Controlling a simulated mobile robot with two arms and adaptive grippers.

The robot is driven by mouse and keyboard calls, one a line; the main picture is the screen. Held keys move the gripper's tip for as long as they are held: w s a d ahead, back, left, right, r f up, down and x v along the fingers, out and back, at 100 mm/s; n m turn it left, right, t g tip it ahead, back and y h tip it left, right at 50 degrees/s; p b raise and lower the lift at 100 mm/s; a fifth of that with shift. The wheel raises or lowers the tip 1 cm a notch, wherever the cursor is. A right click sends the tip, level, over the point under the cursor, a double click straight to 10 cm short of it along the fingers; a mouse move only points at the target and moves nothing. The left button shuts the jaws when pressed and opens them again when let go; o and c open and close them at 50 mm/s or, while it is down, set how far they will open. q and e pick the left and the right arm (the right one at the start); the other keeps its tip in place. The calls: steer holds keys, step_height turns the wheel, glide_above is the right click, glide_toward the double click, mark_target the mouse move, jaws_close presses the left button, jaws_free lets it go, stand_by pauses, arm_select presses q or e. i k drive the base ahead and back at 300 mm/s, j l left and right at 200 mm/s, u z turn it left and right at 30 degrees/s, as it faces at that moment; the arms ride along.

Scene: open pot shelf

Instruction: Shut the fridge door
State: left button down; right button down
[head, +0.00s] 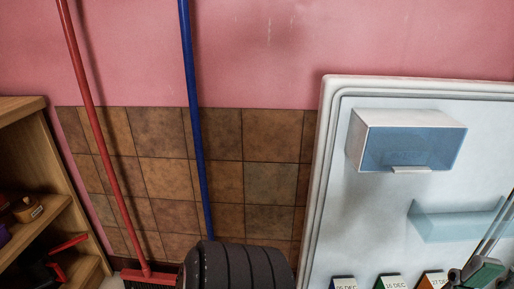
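The fridge door (375,215) stands open at the right, with its pale inner face turned toward me. Its rounded white rim (322,190) runs down its left side and along the top. A white box with a blue see-through flap (410,147) is on the upper part of the door. A clear bluish shelf (455,222) is below it to the right. The fridge body is not in view, and the door's right and lower parts are cut off by the picture edge.
Several date-marked cartons (389,282) show at the door's bottom. A grey-green part (478,272) at lower right is unclear. A dark ribbed shape (240,266) fills the bottom middle. A red broom (97,125), a blue pole (193,110) and a wooden shelf (22,106) stand left.

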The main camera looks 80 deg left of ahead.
mark_target(365, 223)
steer(key=k+j+u, duration=0.1)
steer(key=u, duration=0.35)
steer(key=k+j+u, duration=0.15)
steer(key=u, duration=0.35)
steer(key=k+j+u, duration=0.25)
steer(key=u, duration=0.2)
steer(key=i+l+u, duration=0.35)
steer(key=u, duration=0.15)
steer(key=i, duration=0.05)
